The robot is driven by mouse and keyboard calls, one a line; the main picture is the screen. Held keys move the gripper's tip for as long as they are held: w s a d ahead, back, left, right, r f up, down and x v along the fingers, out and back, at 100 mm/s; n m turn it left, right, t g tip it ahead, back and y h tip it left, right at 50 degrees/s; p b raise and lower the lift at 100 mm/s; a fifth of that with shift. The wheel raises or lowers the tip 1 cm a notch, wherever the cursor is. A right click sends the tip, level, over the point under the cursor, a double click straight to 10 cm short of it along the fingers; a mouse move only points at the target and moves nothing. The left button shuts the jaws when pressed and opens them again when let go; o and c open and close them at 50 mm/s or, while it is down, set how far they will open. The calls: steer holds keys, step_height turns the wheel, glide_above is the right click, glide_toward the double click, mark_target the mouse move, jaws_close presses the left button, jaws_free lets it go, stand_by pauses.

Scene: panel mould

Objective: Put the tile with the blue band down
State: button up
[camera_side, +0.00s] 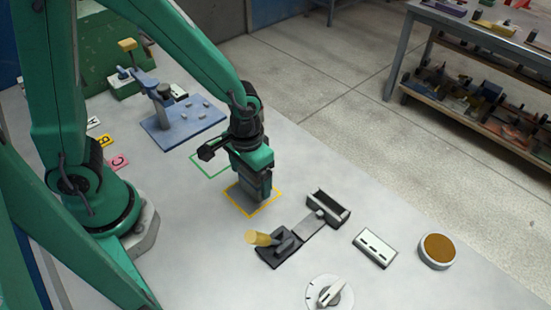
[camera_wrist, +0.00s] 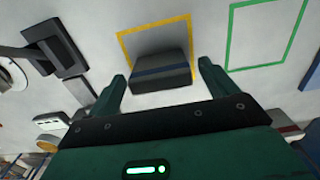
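A dark grey tile with a blue band (camera_wrist: 160,72) shows in the wrist view, inside the yellow outline (camera_wrist: 124,46) on the table. My gripper (camera_wrist: 162,70) has one finger on each side of the tile, with a narrow gap showing at both sides, so it looks open around it. In the side view my gripper (camera_side: 257,190) points down over the yellow outline (camera_side: 239,206) and hides most of the tile. Whether the tile's underside fully touches the table cannot be told.
An empty green outline (camera_side: 208,170) lies beside the yellow one. A blue fixture (camera_side: 190,122) stands behind it. A yellow-handled clamp (camera_side: 277,246), a black tray (camera_side: 328,207), a white slotted block (camera_side: 374,248), a round brown-topped dish (camera_side: 437,250) and a dial (camera_side: 329,293) stand nearer the front right.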

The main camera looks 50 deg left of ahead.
mark_target(247, 172)
steer(key=shift+r, duration=0.15)
step_height(247, 172, up, 12)
stand_by(0.9)
stand_by(0.5)
steer(key=s+a+r+t, duration=0.5)
steer(key=a+r, duration=0.3)
steer(key=a, duration=0.3)
steer(key=shift+s+a+r+t, duration=0.25)
steer(key=shift+s+r+t, duration=0.05)
steer(key=shift+r, duration=0.05)
stand_by(1.1)
